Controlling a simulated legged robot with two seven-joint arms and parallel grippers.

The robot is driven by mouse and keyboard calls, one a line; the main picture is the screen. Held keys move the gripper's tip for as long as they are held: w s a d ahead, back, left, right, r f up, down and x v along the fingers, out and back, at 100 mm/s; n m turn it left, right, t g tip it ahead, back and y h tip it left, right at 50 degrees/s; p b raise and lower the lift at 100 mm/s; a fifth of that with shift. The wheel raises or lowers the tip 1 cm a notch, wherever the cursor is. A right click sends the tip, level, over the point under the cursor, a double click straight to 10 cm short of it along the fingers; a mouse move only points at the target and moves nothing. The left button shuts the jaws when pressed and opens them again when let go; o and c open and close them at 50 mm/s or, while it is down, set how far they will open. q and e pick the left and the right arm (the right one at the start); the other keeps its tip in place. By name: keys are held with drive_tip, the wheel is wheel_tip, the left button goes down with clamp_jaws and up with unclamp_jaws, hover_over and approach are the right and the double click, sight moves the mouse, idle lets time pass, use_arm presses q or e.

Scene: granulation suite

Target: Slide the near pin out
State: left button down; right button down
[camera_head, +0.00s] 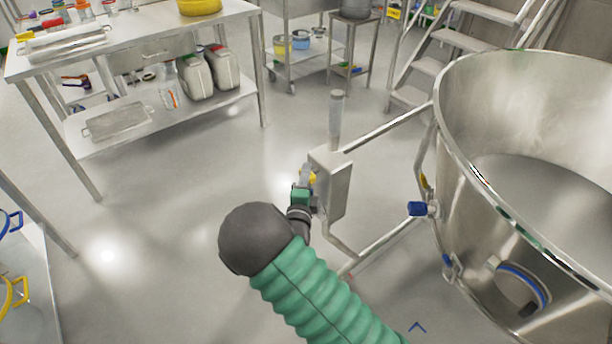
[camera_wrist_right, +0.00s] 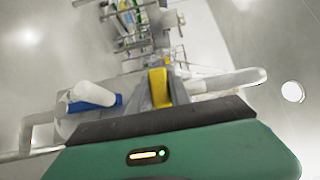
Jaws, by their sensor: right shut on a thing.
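My right gripper (camera_head: 305,190) is at the left face of a grey metal box (camera_head: 338,188) on the handle frame of a large steel bowl. It is shut on a small yellow piece (camera_head: 313,179), which may be the near pin. In the right wrist view the yellow piece (camera_wrist_right: 159,86) stands between the fingers (camera_wrist_right: 163,95). The gripper and box hide part of it, so I cannot tell how far it sits in. A blue-ended fitting (camera_head: 418,208) is on the bowl's side, away from my gripper. My left gripper is not in view.
The steel bowl (camera_head: 475,185) fills the right side, joined to the box by metal tubes (camera_head: 388,128). A grey post (camera_head: 336,118) rises from the box. A steel table (camera_head: 130,50) stands at the back left. The floor (camera_head: 170,210) left of my gripper is clear.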

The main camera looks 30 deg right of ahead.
drive_tip(key=shift+s+d+f, duration=0.1)
drive_tip(key=shift+s+f, duration=0.1)
drive_tip(key=shift+a+f+b, duration=0.15)
drive_tip(key=shift+a+b, duration=0.15)
drive_tip(key=shift+a, duration=0.7)
drive_tip(key=shift+s+a, duration=0.1)
drive_tip(key=shift+a, duration=0.2)
drive_tip(key=c, duration=1.6)
unclamp_jaws()
drive_tip(key=o, duration=0.4)
drive_tip(key=shift+a+r, duration=0.1)
drive_tip(key=shift+r, duration=0.1)
drive_tip(key=shift+f, duration=0.1)
